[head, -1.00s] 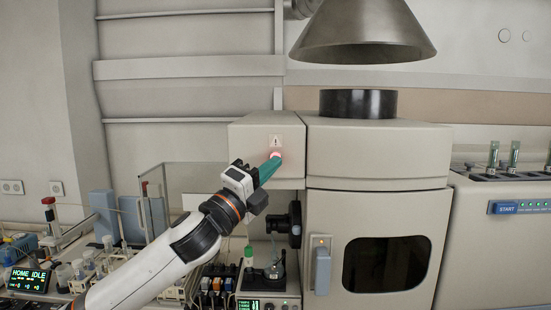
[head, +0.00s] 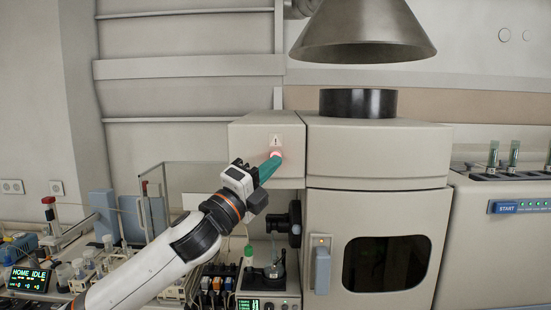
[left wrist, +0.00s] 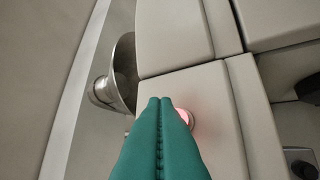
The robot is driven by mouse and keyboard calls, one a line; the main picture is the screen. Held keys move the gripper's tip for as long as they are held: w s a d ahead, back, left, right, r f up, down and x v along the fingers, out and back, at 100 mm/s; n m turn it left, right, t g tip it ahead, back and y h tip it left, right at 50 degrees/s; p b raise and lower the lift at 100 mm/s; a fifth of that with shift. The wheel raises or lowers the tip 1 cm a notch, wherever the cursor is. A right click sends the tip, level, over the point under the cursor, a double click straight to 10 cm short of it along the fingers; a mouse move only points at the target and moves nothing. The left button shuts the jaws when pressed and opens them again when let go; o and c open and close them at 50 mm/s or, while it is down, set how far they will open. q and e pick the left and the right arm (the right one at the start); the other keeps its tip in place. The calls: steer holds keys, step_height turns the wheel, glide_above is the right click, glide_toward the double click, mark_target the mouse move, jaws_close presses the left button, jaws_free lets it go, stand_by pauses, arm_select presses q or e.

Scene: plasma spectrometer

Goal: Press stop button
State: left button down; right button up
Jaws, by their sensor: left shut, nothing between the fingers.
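The stop button (head: 276,154) is a small round button with a red-pink glow on the front of the beige spectrometer's upper left box (head: 240,140). A small warning label (head: 276,140) sits just above it. My left gripper (head: 274,162) is shut and empty, its green fingertips at the button's lower edge. In the left wrist view the shut fingers (left wrist: 160,105) partly cover the glowing button (left wrist: 186,117), which shows to their right. I cannot tell whether the tips touch it. My right gripper is not in view.
A metal exhaust hood (head: 362,35) hangs over a black flue (head: 358,103). The spectrometer's door (head: 330,215) is below right. A unit with a blue START button (head: 505,208) stands at right. Glassware and a HOME IDLE display (head: 29,279) crowd the lower left.

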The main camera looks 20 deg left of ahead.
arm_select(q)
steer(key=shift+w, duration=0.15)
stand_by(0.7)
steer(key=shift+w+a, duration=0.15)
steer(key=shift+w, duration=0.1)
steer(key=shift+w+a+p, duration=0.1)
steer(key=shift+w+p, duration=0.3)
steer(key=shift+w, duration=0.05)
stand_by(0.7)
steer(key=shift+s, duration=0.1)
steer(key=shift+s+d, duration=0.2)
steer(key=shift+s, duration=0.55)
steer(key=shift+s+d, duration=0.25)
steer(key=shift+s, duration=0.55)
steer(key=shift+s+d, duration=0.2)
steer(key=shift+s, duration=0.6)
steer(key=shift+s+d, duration=0.25)
steer(key=shift+s, duration=0.55)
